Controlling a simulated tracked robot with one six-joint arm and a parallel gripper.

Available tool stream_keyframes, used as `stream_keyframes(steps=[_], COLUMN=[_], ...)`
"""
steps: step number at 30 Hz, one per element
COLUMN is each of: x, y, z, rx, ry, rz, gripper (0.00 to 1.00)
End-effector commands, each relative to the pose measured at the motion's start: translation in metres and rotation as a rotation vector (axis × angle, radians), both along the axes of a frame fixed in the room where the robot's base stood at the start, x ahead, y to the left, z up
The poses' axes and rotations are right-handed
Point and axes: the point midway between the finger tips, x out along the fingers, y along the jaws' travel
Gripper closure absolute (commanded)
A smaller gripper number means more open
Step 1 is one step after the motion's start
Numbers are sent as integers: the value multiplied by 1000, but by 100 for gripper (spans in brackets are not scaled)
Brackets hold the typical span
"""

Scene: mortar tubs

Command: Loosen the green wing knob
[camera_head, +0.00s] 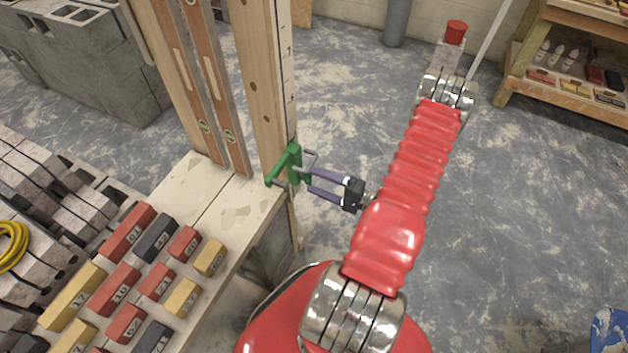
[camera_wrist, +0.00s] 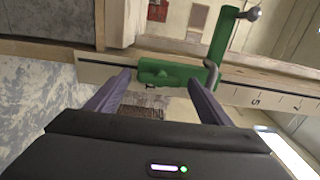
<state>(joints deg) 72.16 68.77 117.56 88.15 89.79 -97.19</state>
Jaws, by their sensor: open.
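A green clamp-like bracket (camera_head: 293,160) is on the wooden post in the head view, with metal rods on it. It also shows in the wrist view as an upright green bar (camera_wrist: 222,38) with a ball-ended metal rod. The green wing knob (camera_wrist: 165,72) appears in the wrist view at the bracket's lower left, between my fingertips in the picture. My gripper (camera_head: 311,180) is open, to the right of the bracket; in the wrist view its two purple fingers (camera_wrist: 166,76) straddle the knob with gaps on both sides. I cannot tell how deep the knob sits between them.
The wooden post (camera_head: 262,70) with a ruler strip stands on a bench (camera_head: 205,205). Two spirit levels (camera_head: 205,75) lean beside it. Numbered blocks (camera_head: 120,285) lie on the bench at left. A shelf (camera_head: 575,50) is far right.

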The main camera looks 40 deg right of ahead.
Motion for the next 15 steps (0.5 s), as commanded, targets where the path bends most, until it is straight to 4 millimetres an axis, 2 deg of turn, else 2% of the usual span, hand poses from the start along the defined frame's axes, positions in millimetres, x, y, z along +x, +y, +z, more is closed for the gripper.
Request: stream_keyframes(steps=[15], x=[-61], y=[-23], z=[0], rx=[-1], ry=[0], rz=[-4], gripper=[27])
